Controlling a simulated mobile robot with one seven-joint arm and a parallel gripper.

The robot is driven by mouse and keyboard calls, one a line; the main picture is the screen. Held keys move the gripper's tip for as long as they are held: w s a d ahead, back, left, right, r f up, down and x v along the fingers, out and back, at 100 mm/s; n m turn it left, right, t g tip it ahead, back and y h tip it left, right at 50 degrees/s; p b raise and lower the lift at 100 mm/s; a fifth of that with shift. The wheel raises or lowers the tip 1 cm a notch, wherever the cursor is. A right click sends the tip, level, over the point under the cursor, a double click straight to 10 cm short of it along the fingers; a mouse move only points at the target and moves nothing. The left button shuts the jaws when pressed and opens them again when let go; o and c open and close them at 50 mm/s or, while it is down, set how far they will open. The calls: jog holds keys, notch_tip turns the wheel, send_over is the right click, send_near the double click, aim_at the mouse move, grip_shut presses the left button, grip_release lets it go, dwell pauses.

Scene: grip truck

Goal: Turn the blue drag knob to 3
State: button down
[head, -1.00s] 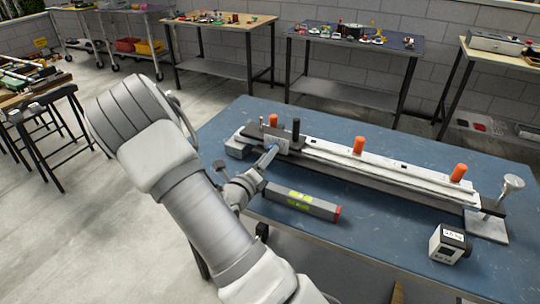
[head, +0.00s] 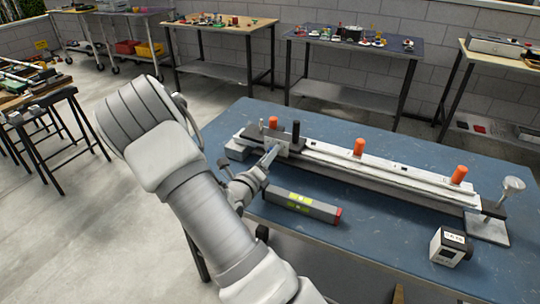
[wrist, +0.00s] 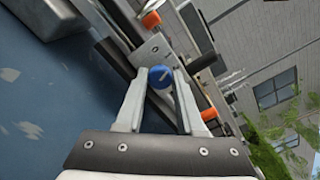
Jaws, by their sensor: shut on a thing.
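The blue drag knob (wrist: 160,76) shows in the wrist view as a round blue cap with a pale line on its face. It sits on the front of a metal carriage (wrist: 150,50) on the long rail. My gripper (wrist: 160,84) is shut on the knob, with one finger on each side of it. In the head view my gripper (head: 271,157) reaches the carriage near the rail's left end. The knob itself is mostly hidden there by my gripper. I see no readable numbers around the knob.
The long rail (head: 390,178) with orange posts (head: 359,146) and a black post (head: 296,131) lies across the blue table (head: 400,250). A grey bar with a yellow-green label (head: 302,205) lies in front. A small white box (head: 448,246) stands at the right.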

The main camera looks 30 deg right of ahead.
jog(key=m, duration=0.4)
jog(key=shift+m, duration=0.4)
jog(key=m+b, duration=0.1)
jog(key=m, duration=0.2)
jog(key=shift+f+m+b, duration=0.15)
jog(key=shift+m+b, duration=0.15)
jog(key=shift+b, duration=0.1)
jog(key=m+b, duration=0.2)
jog(key=m, duration=0.1)
jog(key=shift+m, duration=0.3)
jog(key=shift+m+b, duration=1.6)
jog(key=shift+m, duration=0.3)
jog(key=c, duration=0.8)
grip_release()
jog(key=shift+c, duration=0.2)
jog(key=shift+a, duration=0.15)
